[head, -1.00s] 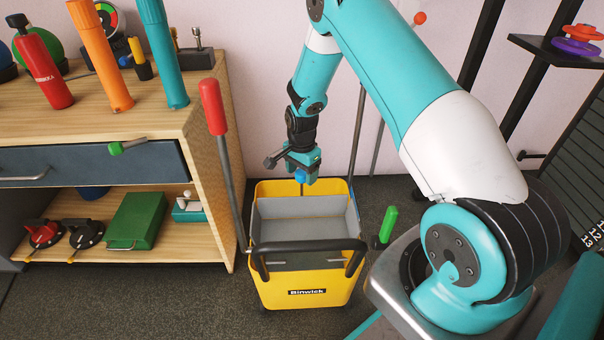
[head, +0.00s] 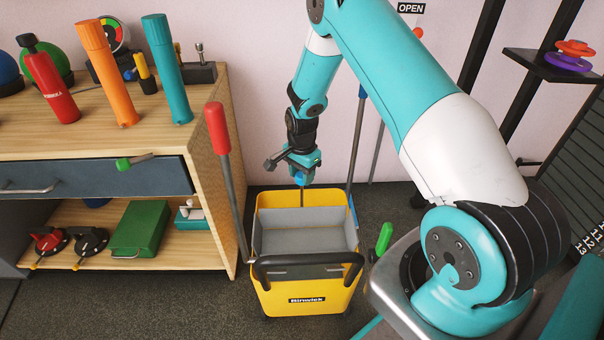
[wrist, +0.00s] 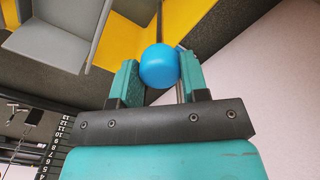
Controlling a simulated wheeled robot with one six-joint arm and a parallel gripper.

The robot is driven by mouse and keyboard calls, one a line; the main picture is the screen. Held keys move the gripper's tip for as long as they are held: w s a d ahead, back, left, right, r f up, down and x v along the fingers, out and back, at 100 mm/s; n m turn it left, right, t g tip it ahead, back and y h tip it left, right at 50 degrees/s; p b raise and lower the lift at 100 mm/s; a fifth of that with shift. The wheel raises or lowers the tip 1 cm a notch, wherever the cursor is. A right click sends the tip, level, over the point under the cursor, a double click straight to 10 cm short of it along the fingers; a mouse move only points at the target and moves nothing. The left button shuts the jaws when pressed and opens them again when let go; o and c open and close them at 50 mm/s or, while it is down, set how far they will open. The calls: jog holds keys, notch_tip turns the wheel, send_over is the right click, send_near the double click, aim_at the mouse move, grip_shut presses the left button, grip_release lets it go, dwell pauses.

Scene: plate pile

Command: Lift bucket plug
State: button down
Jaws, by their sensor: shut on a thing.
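The yellow bucket (head: 330,301) stands on the floor, with grey inner walls and a black handle bar across its front. My gripper (head: 303,175) is above the bucket's back edge. In the wrist view my gripper (wrist: 158,80) is shut on a blue knob (wrist: 158,66), which sits between the two teal fingers. In the head view a thin grey rod (head: 302,196) hangs straight down from the gripper to the back of the bucket. Its lower end is hidden, so I cannot tell whether it is clear of the bucket.
A wooden shelf unit (head: 215,160) with bottles on top stands close at the left. A red-handled rod (head: 216,128) leans between it and the bucket. A blue-topped pole (head: 357,135) stands behind right, and a green-handled item (head: 384,238) is at the bucket's right.

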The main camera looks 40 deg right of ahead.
jog(key=shift+r, duration=0.1)
jog(key=c, duration=0.6)
grip_release()
jog(key=shift+r, duration=0.1)
notch_tip(320, 180, up, 17)
jog(key=p, duration=0.5)
jog(key=shift+r, duration=0.15)
